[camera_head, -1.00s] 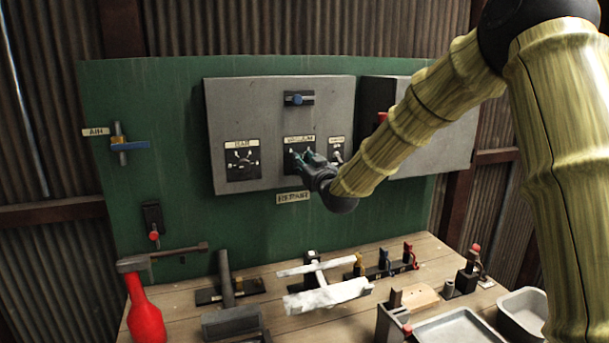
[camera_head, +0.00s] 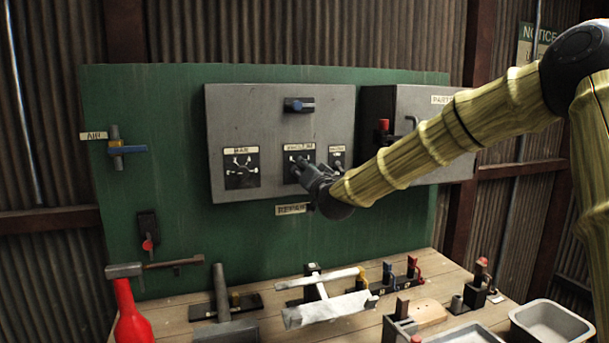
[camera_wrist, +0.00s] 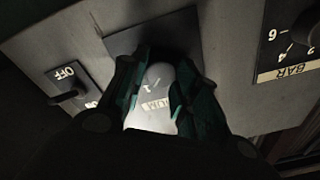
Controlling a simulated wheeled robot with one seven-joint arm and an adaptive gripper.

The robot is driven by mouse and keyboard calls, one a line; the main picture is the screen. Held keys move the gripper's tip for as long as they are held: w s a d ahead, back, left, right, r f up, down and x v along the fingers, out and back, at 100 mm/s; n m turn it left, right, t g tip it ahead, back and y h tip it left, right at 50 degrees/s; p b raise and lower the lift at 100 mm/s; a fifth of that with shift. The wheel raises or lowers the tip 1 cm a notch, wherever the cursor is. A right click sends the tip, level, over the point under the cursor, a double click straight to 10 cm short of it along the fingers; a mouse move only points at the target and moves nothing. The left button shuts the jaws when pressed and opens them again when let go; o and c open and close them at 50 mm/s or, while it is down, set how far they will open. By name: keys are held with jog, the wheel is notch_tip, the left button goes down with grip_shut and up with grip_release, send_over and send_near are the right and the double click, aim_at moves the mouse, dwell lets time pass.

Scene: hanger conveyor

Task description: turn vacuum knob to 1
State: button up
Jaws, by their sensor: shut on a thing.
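The vacuum dial (camera_head: 291,174) is a black plate with a pale label above it, in the middle of the grey control box. My gripper (camera_head: 305,172) is at this dial, coming from the lower right and covering part of it. In the wrist view, my gripper (camera_wrist: 156,68) has its two dark green fingers close together on the dial, shut on the vacuum knob. The knob itself is mostly hidden by the fingers. Between them a bright patch shows the upside-down vacuum label (camera_wrist: 155,105) and a "1" mark. I cannot tell the knob's exact setting.
The bar dial (camera_head: 241,169) is left of the vacuum dial, and a small switch plate (camera_head: 337,158) is right of it. Hammers (camera_head: 222,300), clamps and trays (camera_head: 550,325) crowd the bench below.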

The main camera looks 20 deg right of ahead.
jog(key=shift+r, duration=0.2)
jog(key=o, duration=1)
jog(key=shift+w+f, duration=0.1)
jog(key=shift+f, duration=0.05)
jog(key=s+f, duration=0.1)
jog(key=s, duration=1.1)
jog(key=shift+d, duration=0.25)
jog(key=shift+f, duration=0.15)
